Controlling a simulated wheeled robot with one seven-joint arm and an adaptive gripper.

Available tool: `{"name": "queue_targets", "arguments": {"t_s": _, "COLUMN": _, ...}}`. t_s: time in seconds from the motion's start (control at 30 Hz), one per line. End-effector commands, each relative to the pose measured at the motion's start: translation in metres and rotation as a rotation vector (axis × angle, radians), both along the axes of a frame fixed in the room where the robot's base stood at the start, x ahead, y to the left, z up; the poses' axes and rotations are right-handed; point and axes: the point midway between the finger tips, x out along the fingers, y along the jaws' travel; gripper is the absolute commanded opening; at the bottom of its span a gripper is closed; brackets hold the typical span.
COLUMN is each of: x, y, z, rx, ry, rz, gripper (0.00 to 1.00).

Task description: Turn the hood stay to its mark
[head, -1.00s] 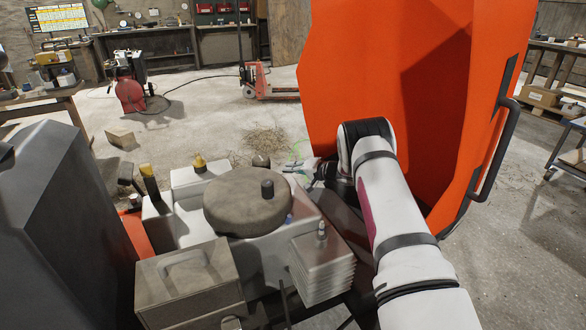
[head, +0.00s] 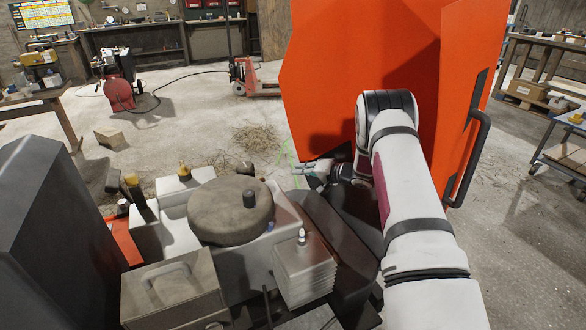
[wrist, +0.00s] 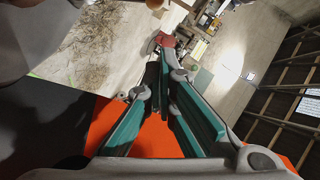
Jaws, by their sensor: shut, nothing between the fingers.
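The raised orange hood (head: 360,60) stands at the right of the engine in the head view. Thin green lines (head: 287,155) show just left of its lower corner, and a short green line (wrist: 38,75) shows at the left of the wrist view. I cannot clearly make out the hood stay in either view. My gripper (head: 308,168) is beside the hood's lower left corner, past the engine, with its fingers pointing left. In the wrist view my gripper (wrist: 165,62) has its teal-padded fingers drawn together with nothing seen held. Orange surface shows behind the fingers.
The engine with a round grey air cleaner (head: 230,210), a finned block (head: 303,270) and a grey box (head: 172,293) fills the foreground. A dark handle (head: 470,160) is on the hood's right edge. The floor beyond is mostly clear, with scattered straw (head: 255,138).

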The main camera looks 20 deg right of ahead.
Motion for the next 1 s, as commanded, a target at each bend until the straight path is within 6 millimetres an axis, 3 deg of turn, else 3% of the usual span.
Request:
{"name": "queue_targets", "arguments": {"t_s": 0.17, "x": 0.009, "y": -0.017, "z": 0.002, "rx": -0.07, "ry": -0.026, "rz": -0.05, "gripper": 0.0}}
{"name": "queue_targets", "arguments": {"t_s": 0.27, "x": 0.031, "y": -0.044, "z": 0.005, "rx": -0.189, "ry": -0.058, "rz": -0.14, "gripper": 0.0}}
{"name": "queue_targets", "arguments": {"t_s": 0.4, "x": 0.059, "y": -0.094, "z": 0.01, "rx": -0.405, "ry": -0.067, "rz": -0.296, "gripper": 0.0}}
{"name": "queue_targets", "arguments": {"t_s": 0.6, "x": 0.074, "y": -0.154, "z": 0.013, "rx": -0.651, "ry": 0.036, "rz": -0.467, "gripper": 0.0}}
{"name": "queue_targets", "arguments": {"t_s": 0.7, "x": 0.074, "y": -0.173, "z": 0.012, "rx": -0.736, "ry": 0.124, "rz": -0.511, "gripper": 0.0}}
{"name": "queue_targets", "arguments": {"t_s": 0.87, "x": 0.066, "y": -0.185, "z": 0.004, "rx": -0.816, "ry": 0.291, "rz": -0.508, "gripper": 0.0}}
{"name": "queue_targets", "arguments": {"t_s": 1.0, "x": 0.058, "y": -0.175, "z": -0.004, "rx": -0.83, "ry": 0.429, "rz": -0.428, "gripper": 0.0}}
